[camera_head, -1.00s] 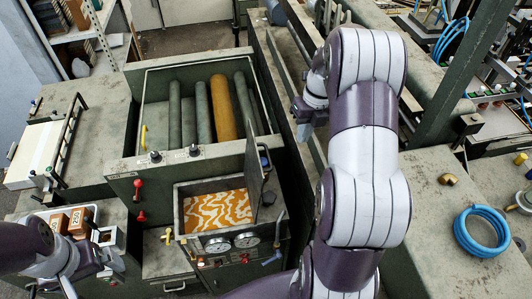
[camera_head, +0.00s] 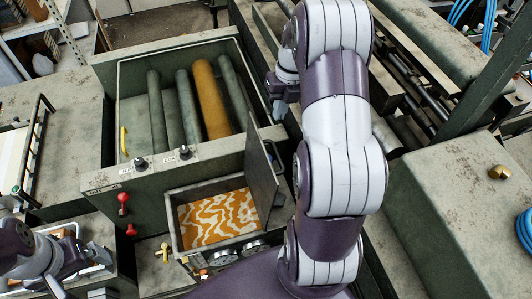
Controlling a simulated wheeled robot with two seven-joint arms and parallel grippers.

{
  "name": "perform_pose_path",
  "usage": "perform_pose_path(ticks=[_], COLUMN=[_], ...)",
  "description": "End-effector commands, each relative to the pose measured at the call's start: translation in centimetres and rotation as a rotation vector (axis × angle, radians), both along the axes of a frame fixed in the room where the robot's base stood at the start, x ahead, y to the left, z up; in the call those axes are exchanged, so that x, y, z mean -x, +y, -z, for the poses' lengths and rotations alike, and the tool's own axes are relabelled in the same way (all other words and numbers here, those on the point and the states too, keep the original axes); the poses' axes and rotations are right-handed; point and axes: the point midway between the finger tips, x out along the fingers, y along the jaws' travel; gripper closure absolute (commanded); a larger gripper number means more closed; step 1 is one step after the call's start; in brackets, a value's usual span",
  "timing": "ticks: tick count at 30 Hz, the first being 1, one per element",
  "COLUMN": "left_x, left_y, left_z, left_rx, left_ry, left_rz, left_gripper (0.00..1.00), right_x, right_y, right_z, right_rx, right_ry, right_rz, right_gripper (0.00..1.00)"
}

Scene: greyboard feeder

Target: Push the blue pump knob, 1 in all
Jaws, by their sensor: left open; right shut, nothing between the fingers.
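I cannot make out a blue pump knob in the current view; my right arm covers part of the machine's right side and lower front. The green machine (camera_head: 100,182) has an open top with rollers and an open front tray (camera_head: 176,233) holding orange-and-white patterned material. My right gripper (camera_head: 279,108) is shut and empty, over the machine's right edge beside the rollers. My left gripper (camera_head: 78,276) is open and empty at the lower left, by a white tray.
The tray's raised lid (camera_head: 262,178) stands at its right. Red knobs (camera_head: 123,198) and a yellow valve handle (camera_head: 164,252) stick out of the front. A brass knob (camera_head: 499,173) and a blue hose (camera_head: 525,228) sit on the bench at right.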

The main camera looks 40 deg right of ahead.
Motion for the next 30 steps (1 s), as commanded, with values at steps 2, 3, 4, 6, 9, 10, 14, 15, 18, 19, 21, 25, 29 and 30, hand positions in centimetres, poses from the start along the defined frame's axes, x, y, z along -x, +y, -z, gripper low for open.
perform_pose_path(ticks=[2,3,4,6,9,10,14,15,18,19,21,25,29,30], left_x=[0.0,0.0,0.0,0.0,0.0,0.0,0.0,0.0,0.0,0.0,0.0,0.0,0.0,0.0], left_y=[0.0,0.0,0.0,0.0,0.0,0.0,0.0,0.0,0.0,0.0,0.0,0.0,0.0,0.0], left_z=[1.8,2.4,2.5,2.6,2.4,2.3,2.3,2.4,2.9,3.2,4.0,2.8,1.8,1.6], left_rx=[0.000,0.000,0.000,0.000,0.000,0.000,0.000,0.000,0.000,0.000,0.000,0.000,0.000,0.000], left_ry=[0.000,0.000,0.000,0.000,-0.001,-0.001,-0.001,-0.001,-0.001,-0.001,-0.001,0.000,-0.001,-0.001], left_rz=[0.000,0.000,0.000,0.000,0.000,0.000,0.000,0.000,0.000,0.000,0.000,0.000,0.000,0.000], left_gripper=[0.01,0.01,0.01,0.01,0.01,0.01,0.01,0.01,0.01,0.01,0.01,0.01,0.01,0.01], right_x=[0.0,0.0,0.0,0.0,0.0,0.0,0.0,0.0,0.0,0.0,0.0,0.0,-0.1,-0.1], right_y=[0.0,0.0,0.0,0.0,0.0,0.0,0.0,0.0,0.1,0.1,0.4,0.9,1.4,1.6], right_z=[1.8,2.4,2.5,2.6,2.4,2.3,2.3,2.4,3.1,3.5,4.8,6.5,9.3,10.2], right_rx=[0.000,0.000,0.000,0.000,0.000,0.000,0.000,0.000,0.000,0.000,0.000,-0.002,-0.002,-0.002], right_ry=[-0.001,0.000,-0.001,-0.001,-0.001,-0.001,0.000,0.000,-0.001,-0.001,0.001,0.004,0.003,0.004], right_rz=[0.000,0.000,0.000,0.000,0.000,0.000,0.000,0.000,-0.001,-0.001,-0.001,-0.002,-0.002,-0.002], right_gripper=[1.00,1.00,1.00,1.00,1.00,1.00,1.00,1.00,1.00,1.00,1.00,1.00,1.00,1.00])
